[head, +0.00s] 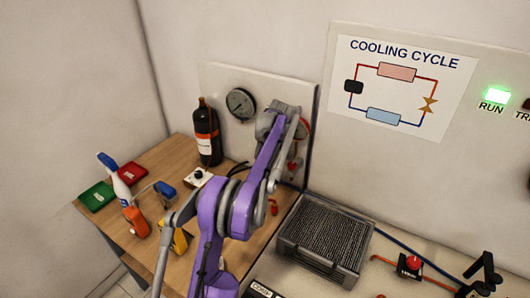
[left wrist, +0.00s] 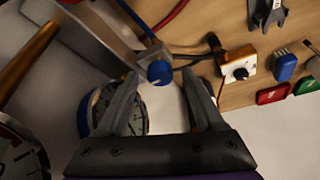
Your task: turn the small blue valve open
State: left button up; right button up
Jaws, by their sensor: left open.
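The small blue valve (left wrist: 157,72) is a round blue knob on a pipe fitting in the left wrist view. My left gripper (left wrist: 162,78) is open, with its fingertips on either side of the knob in the picture. I cannot tell whether either finger touches it. In the head view, my left gripper (head: 283,112) is up at the pale back panel (head: 222,78), and my purple arm and wrist hide the blue knob there. My right gripper is in neither view.
A round gauge (head: 241,104) is on the panel, left of my gripper; a gauge (left wrist: 106,110) shows behind one finger. A grey ribbed unit (head: 325,240) stands right.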

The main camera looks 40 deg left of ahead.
pick_arm(q)
jog(key=v, duration=1)
jog(key=shift+d+r, duration=0.15)
jog(key=shift+r, duration=0.2)
jog(key=s+d+m+t+h, duration=0.1)
jog(key=s+d+m, duration=0.3)
jog(key=s+d, duration=0.4)
jog(key=s+d+m+t+h, duration=0.1)
jog(key=s+d+m+t, duration=0.15)
jog(key=s+d, duration=0.6)
jog(key=s+d+f+m+t+h, duration=0.1)
jog(key=s+d+f+m+h, duration=0.1)
jog(key=s+d+f+m, duration=0.5)
jog(key=s+d+f, duration=0.5)
jog(key=s+d, duration=0.1)
jog(key=s, duration=0.2)
jog(key=shift+s, duration=0.2)
